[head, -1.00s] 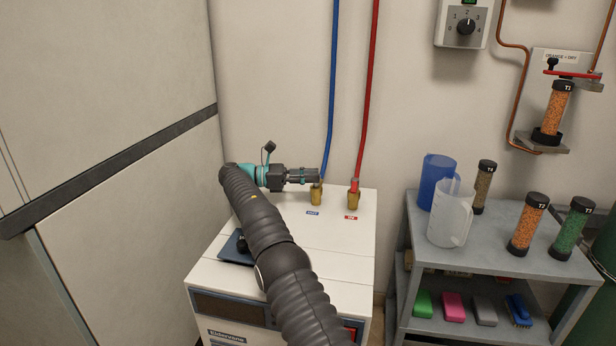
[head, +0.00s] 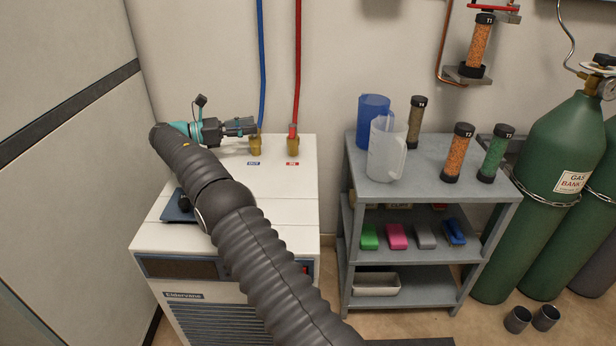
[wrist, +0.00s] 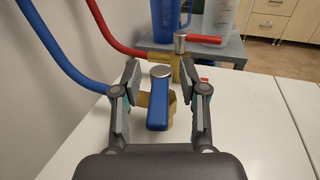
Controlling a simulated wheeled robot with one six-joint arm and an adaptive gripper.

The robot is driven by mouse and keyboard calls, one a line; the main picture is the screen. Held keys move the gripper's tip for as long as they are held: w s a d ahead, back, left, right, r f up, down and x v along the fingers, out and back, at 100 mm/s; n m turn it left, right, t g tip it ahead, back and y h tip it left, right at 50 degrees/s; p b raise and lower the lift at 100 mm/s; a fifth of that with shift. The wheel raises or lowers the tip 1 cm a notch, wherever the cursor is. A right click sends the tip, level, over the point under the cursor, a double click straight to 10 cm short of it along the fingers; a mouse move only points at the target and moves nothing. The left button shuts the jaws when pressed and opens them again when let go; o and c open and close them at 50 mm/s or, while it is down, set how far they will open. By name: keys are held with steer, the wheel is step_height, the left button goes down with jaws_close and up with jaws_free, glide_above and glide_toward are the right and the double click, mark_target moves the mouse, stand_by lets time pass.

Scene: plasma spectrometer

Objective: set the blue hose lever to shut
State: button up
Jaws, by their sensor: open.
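The blue hose (head: 261,65) runs down the wall to a brass valve (head: 256,145) on top of the white cabinet; the hose also shows in the wrist view (wrist: 62,48). The blue lever (wrist: 158,105) shows in the wrist view, extending from a silver cap toward the camera. My gripper (wrist: 160,95) is open, with one finger on each side of the lever and a visible gap on both sides. In the head view my gripper (head: 250,127) is at the valve and hides the lever.
The red hose (head: 297,65) and its brass valve (head: 293,146) stand close on the right. A grey shelf cart (head: 345,215) with jugs and tubes is further right. The wall is close behind the valves. A dark blue pad (head: 178,207) lies on the cabinet.

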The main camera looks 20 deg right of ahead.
steer(key=shift+s+n+t, duration=0.2)
steer(key=shift+n+t, duration=0.6)
steer(key=shift+t, duration=0.5)
